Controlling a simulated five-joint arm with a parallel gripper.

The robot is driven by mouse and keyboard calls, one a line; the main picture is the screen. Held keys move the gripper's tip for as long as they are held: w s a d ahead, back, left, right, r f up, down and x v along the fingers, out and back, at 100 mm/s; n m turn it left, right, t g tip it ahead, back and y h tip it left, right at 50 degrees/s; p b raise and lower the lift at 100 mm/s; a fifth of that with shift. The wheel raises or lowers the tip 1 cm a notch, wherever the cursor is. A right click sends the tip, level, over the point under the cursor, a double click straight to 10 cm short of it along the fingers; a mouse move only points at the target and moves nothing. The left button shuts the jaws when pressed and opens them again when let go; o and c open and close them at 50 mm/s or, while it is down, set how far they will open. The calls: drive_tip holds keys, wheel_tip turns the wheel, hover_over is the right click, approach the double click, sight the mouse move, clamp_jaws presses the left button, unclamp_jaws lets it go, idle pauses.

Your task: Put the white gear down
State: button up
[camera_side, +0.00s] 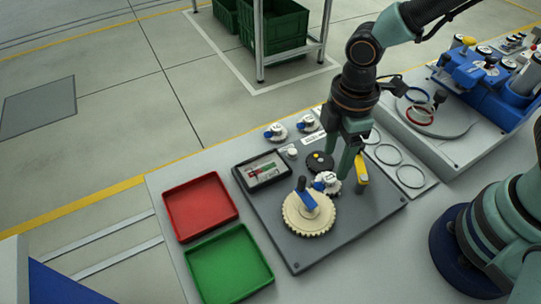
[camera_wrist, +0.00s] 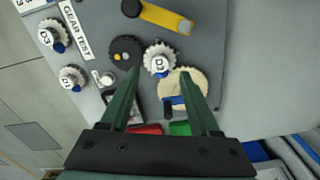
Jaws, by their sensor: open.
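The white gear (camera_side: 327,182), small and toothed with a blue part, sits on the dark grey plate (camera_side: 285,252) between a black gear (camera_side: 319,162) and a large cream gear (camera_side: 308,222). In the wrist view the white gear (camera_wrist: 158,57) shows a letter on its face and lies just beyond and between my fingertips. My gripper (camera_side: 346,170) is open and points down beside the white gear; its fingers (camera_wrist: 159,72) hold nothing. One finger partly covers the white gear's edge in the side view. I cannot tell whether the gears' teeth touch.
A blue-handled part (camera_side: 307,197) stands up from the cream gear. A yellow-ended bar (camera_side: 361,172) is close behind my fingers. More white gears (camera_wrist: 53,35) sit by the "GEAR TEST" label. Red (camera_side: 200,205) and green (camera_side: 229,264) trays lie to the left.

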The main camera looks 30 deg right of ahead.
sight(331, 177)
wheel_tip(331, 177, up, 6)
drive_tip(key=r, duration=0.1)
drive_tip(key=w+d+r+m+t, duration=0.1)
drive_tip(key=d+r+m+t, duration=0.1)
drive_tip(key=d+r+m, duration=0.2)
drive_tip(key=w+d+r+m+t, duration=0.1)
drive_tip(key=d+r+m+t, duration=0.2)
drive_tip(key=d+m, duration=0.7)
wheel_tip(331, 177, up, 2)
drive_tip(key=shift+w+d+r+m+t, duration=0.15)
drive_tip(key=shift+d+m+t, duration=0.2)
drive_tip(key=shift+d, duration=0.85)
